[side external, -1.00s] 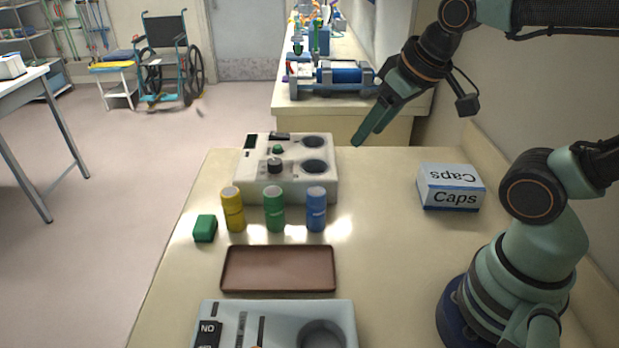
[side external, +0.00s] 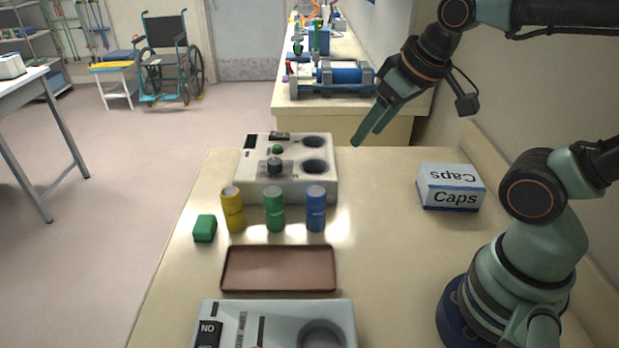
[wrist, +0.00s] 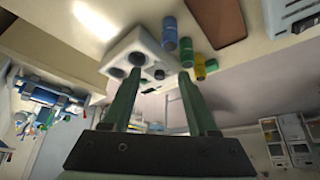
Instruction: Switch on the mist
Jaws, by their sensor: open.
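A pale grey device (side external: 275,310) stands at the front edge of the side view, partly cut off. It has a dark switch plate (side external: 208,329) with upside-down ON lettering, a slot and a round well. A white box (side external: 300,188) at the back of the table has a dark knob, a green button, a small dark switch and two round wells. No label seen says which one makes mist. My gripper (side external: 367,136) is open and empty, above the table's back edge, right of the white box. The wrist view shows its two fingers (wrist: 160,74) apart, with the white box beyond.
Yellow (side external: 233,210), green (side external: 274,209) and blue (side external: 316,209) cylinders stand before the white box, with a green block (side external: 205,228) to their left. An empty brown tray (side external: 279,269) lies between them and the grey device. A Caps box (side external: 450,188) sits right; the table between is clear.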

